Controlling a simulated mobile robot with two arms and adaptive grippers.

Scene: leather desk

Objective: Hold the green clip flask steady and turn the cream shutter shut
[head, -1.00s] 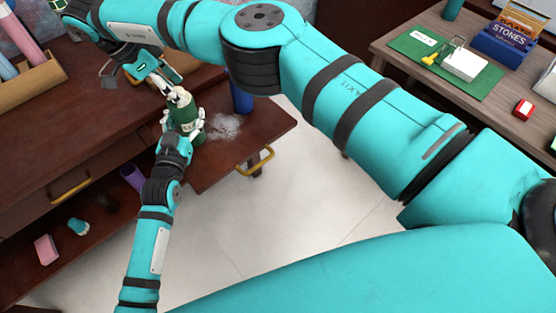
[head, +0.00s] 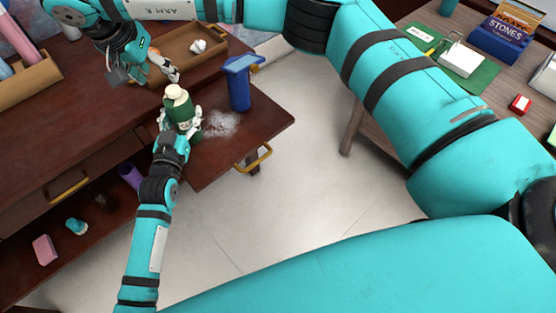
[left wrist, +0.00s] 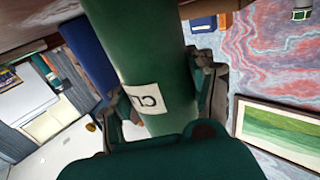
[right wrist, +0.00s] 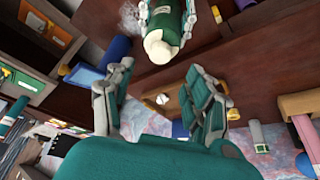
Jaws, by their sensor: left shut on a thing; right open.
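The green clip flask (head: 183,113) stands upright on the dark wooden desk, with a pale label. Its cream shutter (head: 175,92) is on top. My left gripper (head: 180,122) is shut around the flask's body. In the left wrist view the flask (left wrist: 140,60) runs between the fingers, and part of its label shows. My right gripper (head: 165,70) is open and empty, behind and above the flask, apart from the shutter. In the right wrist view the cream shutter (right wrist: 158,46) lies beyond the open fingers (right wrist: 160,100).
A blue container (head: 238,85) stands right of the flask, near a patch of white powder (head: 220,124). A wooden tray (head: 190,50) with a small white item lies behind. A wooden holder (head: 30,85) with rolls is at left. A side table (head: 400,60) stands at right.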

